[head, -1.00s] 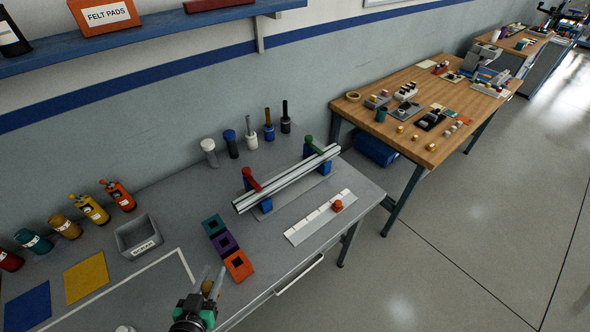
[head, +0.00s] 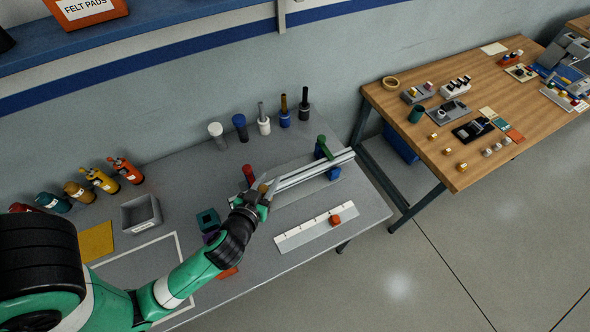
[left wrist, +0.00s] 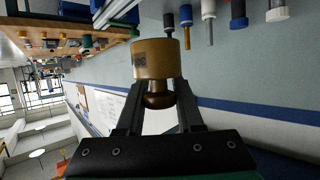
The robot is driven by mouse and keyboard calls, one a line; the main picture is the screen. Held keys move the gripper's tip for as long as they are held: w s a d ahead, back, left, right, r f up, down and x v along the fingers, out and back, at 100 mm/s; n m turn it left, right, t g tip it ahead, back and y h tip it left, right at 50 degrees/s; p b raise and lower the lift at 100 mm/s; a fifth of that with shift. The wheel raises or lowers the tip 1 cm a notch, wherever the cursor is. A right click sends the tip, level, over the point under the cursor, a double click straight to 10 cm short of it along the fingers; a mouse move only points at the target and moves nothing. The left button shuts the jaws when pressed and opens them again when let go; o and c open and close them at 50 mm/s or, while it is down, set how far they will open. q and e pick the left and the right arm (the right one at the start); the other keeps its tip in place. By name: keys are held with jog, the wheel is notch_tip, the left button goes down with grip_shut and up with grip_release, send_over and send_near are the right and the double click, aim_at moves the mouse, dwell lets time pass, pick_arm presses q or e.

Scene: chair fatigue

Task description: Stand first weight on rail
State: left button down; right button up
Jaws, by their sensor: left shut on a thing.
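A brass-coloured weight (left wrist: 157,58) with a rounded knob fills the middle of the left wrist view. My left gripper (left wrist: 158,92) is shut on its knob. In the head view my left gripper (head: 264,190) is at the near left end of the silver rail (head: 315,170). Only a small brass patch of the weight (head: 263,187) shows there, so I cannot tell whether it touches the rail. The rail lies across supports with a red clamp (head: 248,173) and a green clamp (head: 323,148). My right gripper is not in view.
A white scale strip (head: 300,234) with a red-orange block (head: 335,221) lies in front of the rail. Several capped posts stand behind it, including a blue one (head: 240,124). A grey bin (head: 141,213) stands left. A wooden table (head: 470,100) is at right.

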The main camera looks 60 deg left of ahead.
pick_arm(q)
jog(key=f+b+x, duration=0.1)
jog(key=x, duration=0.4)
jog(key=f+b+x, duration=0.1)
jog(key=b+x, duration=0.1)
jog(key=x, duration=0.3)
jog(key=d+f+b+x, duration=0.1)
jog(key=b+x, duration=0.1)
jog(key=x, duration=0.3)
jog(key=shift+s, duration=0.35)
jog(key=shift+w+a+f, duration=0.15)
jog(key=shift+w, duration=0.05)
notch_tip(320, 180, down, 4)
jog(key=shift+w+a+r+b, duration=0.1)
jog(key=shift+w+a+b, duration=0.05)
jog(key=shift+b, duration=0.6)
jog(key=shift+r, duration=0.1)
